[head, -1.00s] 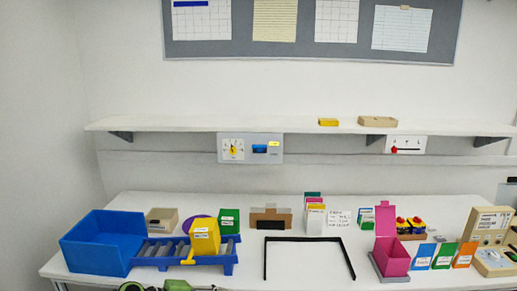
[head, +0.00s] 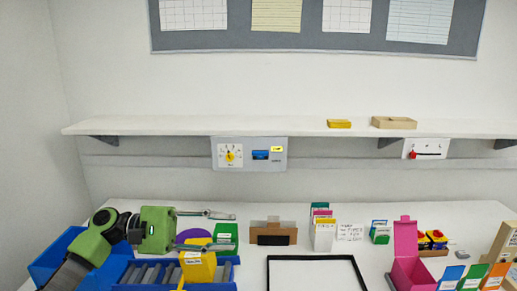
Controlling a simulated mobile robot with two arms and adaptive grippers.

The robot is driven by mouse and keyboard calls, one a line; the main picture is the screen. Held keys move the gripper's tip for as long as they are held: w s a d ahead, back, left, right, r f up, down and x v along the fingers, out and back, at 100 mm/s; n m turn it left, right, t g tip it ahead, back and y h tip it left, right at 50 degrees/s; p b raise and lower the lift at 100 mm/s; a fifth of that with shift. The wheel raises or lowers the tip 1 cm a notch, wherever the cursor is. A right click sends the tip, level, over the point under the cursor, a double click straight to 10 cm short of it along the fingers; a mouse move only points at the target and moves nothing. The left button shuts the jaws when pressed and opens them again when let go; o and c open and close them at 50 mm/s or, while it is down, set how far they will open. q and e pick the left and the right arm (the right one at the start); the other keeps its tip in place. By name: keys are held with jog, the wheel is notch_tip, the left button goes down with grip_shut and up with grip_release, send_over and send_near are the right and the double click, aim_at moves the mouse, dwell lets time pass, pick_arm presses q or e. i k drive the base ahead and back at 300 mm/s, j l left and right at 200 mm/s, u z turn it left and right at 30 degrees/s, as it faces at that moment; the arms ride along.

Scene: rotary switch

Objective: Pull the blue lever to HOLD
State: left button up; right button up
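A grey panel (head: 249,166) hangs under the front of the wall shelf. It carries a blue lever (head: 260,155), a white dial with a yellow knob (head: 230,155) and a small yellow label (head: 277,149). The lettering is too small to read, so I cannot tell which mark the lever stands at. My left gripper (head: 234,231) is green with two grey fingers spread apart, pointing right. It is open and empty, below and left of the panel, apart from the lever and above the table's left side. My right gripper is not in view.
The shelf (head: 290,126) juts out above the panel. A white panel with a red lever (head: 412,155) is at right. Below my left gripper are a blue bin (head: 45,265), a blue roller rack (head: 150,273) and a yellow box (head: 198,266). The space before the panel is clear.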

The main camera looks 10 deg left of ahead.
aim_at(260, 154)
jog(key=i+j, duration=0.25)
jog(key=i, duration=0.2)
jog(key=i+j, duration=0.25)
jog(key=i, duration=0.2)
jog(key=i+j, duration=0.25)
jog(key=i, duration=0.25)
